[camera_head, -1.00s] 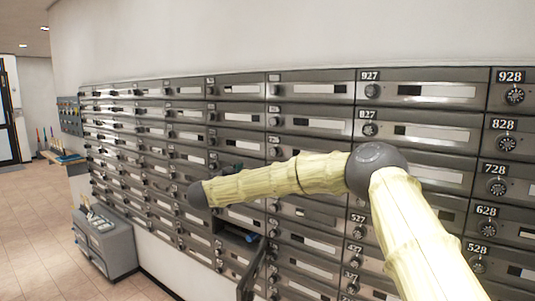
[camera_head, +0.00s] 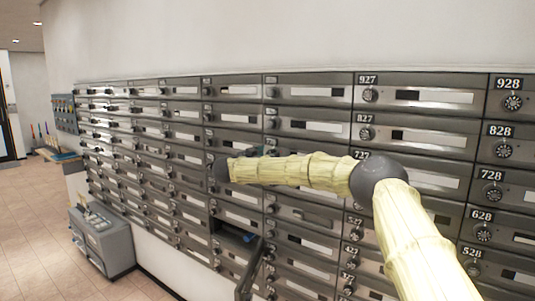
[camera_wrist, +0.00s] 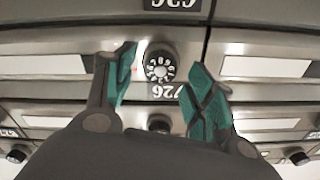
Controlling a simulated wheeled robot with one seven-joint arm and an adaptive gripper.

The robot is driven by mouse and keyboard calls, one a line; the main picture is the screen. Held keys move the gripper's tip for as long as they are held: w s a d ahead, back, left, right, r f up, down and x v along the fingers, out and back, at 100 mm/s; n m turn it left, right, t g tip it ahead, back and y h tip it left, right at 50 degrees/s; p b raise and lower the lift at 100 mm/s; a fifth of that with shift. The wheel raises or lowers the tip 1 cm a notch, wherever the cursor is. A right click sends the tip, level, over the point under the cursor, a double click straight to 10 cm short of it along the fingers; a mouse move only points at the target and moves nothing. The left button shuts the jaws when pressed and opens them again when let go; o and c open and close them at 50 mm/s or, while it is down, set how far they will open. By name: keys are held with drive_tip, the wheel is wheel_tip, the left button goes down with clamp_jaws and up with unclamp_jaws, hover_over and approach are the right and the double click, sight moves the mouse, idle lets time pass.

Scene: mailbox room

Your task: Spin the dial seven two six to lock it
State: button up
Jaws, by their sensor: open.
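The dial (camera_wrist: 160,67) of box 726 is a round dark knob with white markings around its face. Its number plate (camera_wrist: 170,91) appears upside down just below it in the wrist view. My gripper (camera_wrist: 163,72) is open, with one green-lined finger on each side of the dial. A gap shows between the dial and each finger, and nothing is held. In the head view my arm hides the dial, and my gripper is mostly hidden behind the arm's end.
Rows of grey mailboxes (camera_head: 430,97) with similar dials fill the wall. One box below my arm stands open, its door (camera_head: 249,270) swung outward. A grey machine (camera_head: 102,240) stands at the wall's left. The tiled floor (camera_head: 35,215) at left is clear.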

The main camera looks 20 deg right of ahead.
drive_tip(key=shift+w+d, duration=0.25)
drive_tip(key=shift+d, duration=0.1)
drive_tip(key=c, duration=1)
drive_tip(key=shift+c, duration=0.2)
drive_tip(key=shift+f+m+b, duration=0.15)
drive_tip(key=shift+m+b, duration=0.15)
drive_tip(key=shift+b, duration=0.15)
